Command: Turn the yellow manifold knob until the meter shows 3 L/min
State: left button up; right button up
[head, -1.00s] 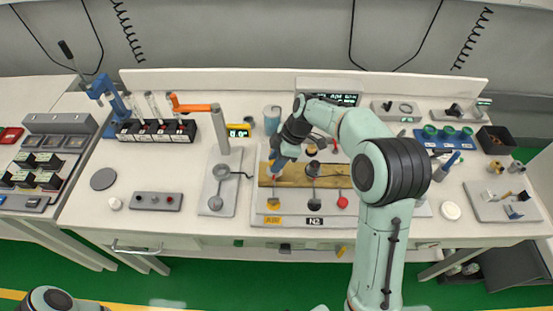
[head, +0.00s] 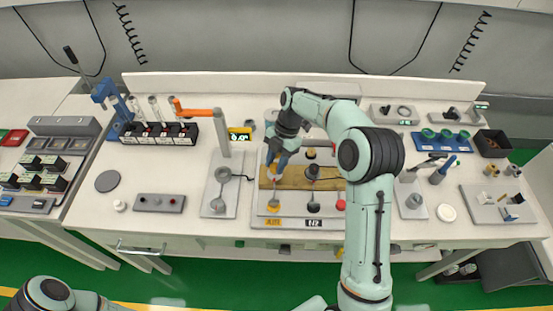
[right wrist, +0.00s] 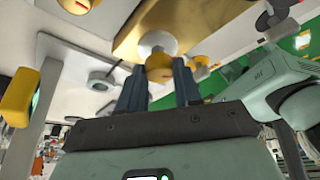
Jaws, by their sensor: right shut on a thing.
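The brass manifold block (head: 325,184) lies on a grey panel on the bench. My right gripper (head: 272,178) reaches down to its left end, and the fingers hide most of what they hold in the head view. In the right wrist view the yellow knob (right wrist: 160,67) sits between the two dark blue fingers of my right gripper (right wrist: 158,85), which is shut on it. The knob is on a pale stem on the brass block. A yellow-framed meter (head: 240,134) stands behind left, with digits that look like 0.0. My left gripper is out of view.
A wide display box (head: 328,90) stands at the back, its face hidden by my right arm. A grey post with an orange arm (head: 195,112) stands to the left.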

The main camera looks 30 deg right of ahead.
jog(key=n, duration=0.1)
jog(key=n+g+p, duration=0.1)
jog(key=n, duration=0.1)
jog(key=shift+w+r+h, duration=0.15)
jog(key=shift+w+h, duration=0.05)
jog(key=shift+h, duration=0.1)
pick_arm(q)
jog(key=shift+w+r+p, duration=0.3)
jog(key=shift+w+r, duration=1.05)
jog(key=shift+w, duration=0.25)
pick_arm(e)
jog(key=shift+n+g+h, duration=0.3)
jog(key=shift+n, duration=0.9)
jog(key=o, duration=1)
jog(key=shift+o, duration=0.2)
jog(key=v, duration=1.3)
jog(key=shift+w+a, duration=0.1)
jog(key=shift+w, duration=0.05)
